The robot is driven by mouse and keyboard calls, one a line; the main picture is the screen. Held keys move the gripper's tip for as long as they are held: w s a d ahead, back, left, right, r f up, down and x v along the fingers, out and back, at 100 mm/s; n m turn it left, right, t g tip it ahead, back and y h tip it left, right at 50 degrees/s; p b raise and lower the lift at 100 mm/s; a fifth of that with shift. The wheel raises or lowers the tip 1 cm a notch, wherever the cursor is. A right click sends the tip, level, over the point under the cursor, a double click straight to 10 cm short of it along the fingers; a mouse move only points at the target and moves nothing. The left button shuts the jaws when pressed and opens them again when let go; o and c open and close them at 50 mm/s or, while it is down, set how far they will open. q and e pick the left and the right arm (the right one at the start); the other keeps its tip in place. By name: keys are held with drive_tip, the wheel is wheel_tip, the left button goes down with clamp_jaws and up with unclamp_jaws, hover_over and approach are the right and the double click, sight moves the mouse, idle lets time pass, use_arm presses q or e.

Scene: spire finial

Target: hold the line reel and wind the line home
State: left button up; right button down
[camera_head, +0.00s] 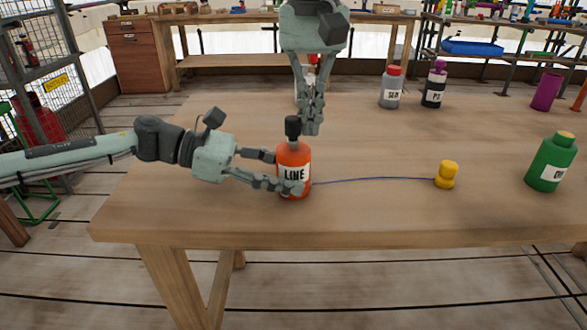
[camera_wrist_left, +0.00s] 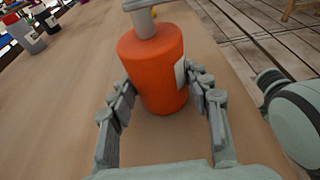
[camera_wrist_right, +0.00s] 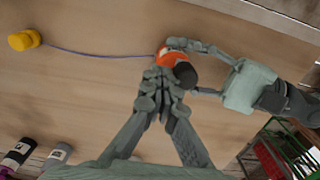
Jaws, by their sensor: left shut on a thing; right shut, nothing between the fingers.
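The line reel (camera_head: 294,171) is an orange-red bottle shape labelled LINE, standing upright on the table, with a dark knob (camera_head: 292,127) on top. My left gripper (camera_head: 286,174) is shut around its body, a finger on either side; the left wrist view also shows the reel (camera_wrist_left: 155,70) between the fingers. A thin blue line (camera_head: 375,180) runs from the reel across the table to a yellow weight-like piece (camera_head: 446,176). My right gripper (camera_head: 311,131) points down, shut and empty, beside the knob. In the right wrist view its fingertips are close to the knob (camera_wrist_right: 185,75); contact is unclear.
A green bottle (camera_head: 551,162) stands at the right. A grey bottle (camera_head: 391,90), a dark bottle (camera_head: 434,87) and a purple cup (camera_head: 546,92) stand towards the back. A red-topped item behind my right gripper is mostly hidden. The table's front middle is clear.

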sight(289, 118)
drive_tip(key=shift+s+a, duration=0.25)
drive_tip(key=shift+s, duration=0.1)
drive_tip(key=shift+a, duration=0.1)
idle(0.5)
drive_tip(key=shift+s+a, duration=0.15)
drive_tip(key=shift+s, duration=0.05)
drive_tip(key=shift+s+a, duration=0.15)
drive_tip(key=shift+a, duration=0.3)
idle(0.6)
drive_tip(key=shift+a, duration=0.6)
drive_tip(key=shift+w+a, duration=0.3)
drive_tip(key=shift+a, duration=0.25)
idle(0.8)
drive_tip(key=shift+w+a, duration=0.25)
drive_tip(key=shift+w, duration=0.25)
drive_tip(key=shift+w+a, duration=0.2)
drive_tip(key=shift+w, duration=0.25)
idle(1.3)
